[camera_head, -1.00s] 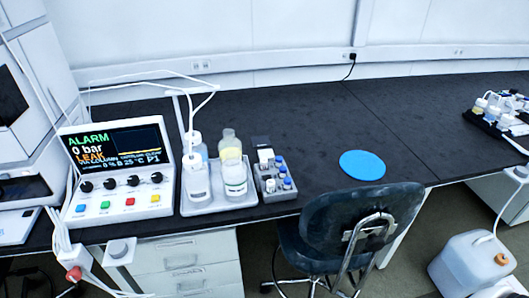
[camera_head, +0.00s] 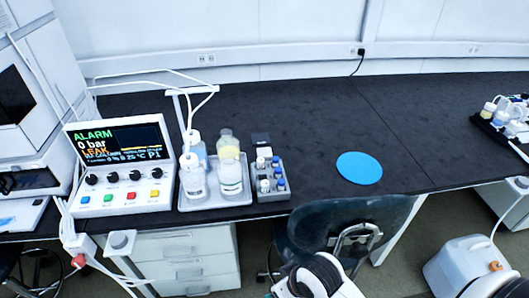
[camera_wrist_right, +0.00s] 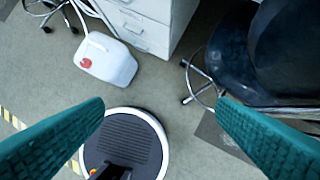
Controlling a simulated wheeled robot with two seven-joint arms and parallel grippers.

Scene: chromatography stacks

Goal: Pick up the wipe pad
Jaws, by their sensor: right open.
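I cannot tell for sure which thing is the wipe pad. A flat round blue disc (camera_head: 359,168) lies on the black bench right of the middle. A small white block (camera_head: 264,152) sits at the back of the grey vial rack (camera_head: 274,196), with a small dark piece (camera_head: 261,139) behind it. A blue patch shows on a white tray at the far left edge (camera_head: 8,221). My right gripper (camera_wrist_right: 160,103) is open and empty, with green fingers apart over the floor. My left gripper is out of view.
An alarm controller (camera_head: 121,166) stands left on the bench, beside a tray (camera_head: 216,205) of bottles. Tubing loops above them. A dark chair (camera_head: 350,222) stands at the front edge. A white canister (camera_head: 465,265) is on the floor.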

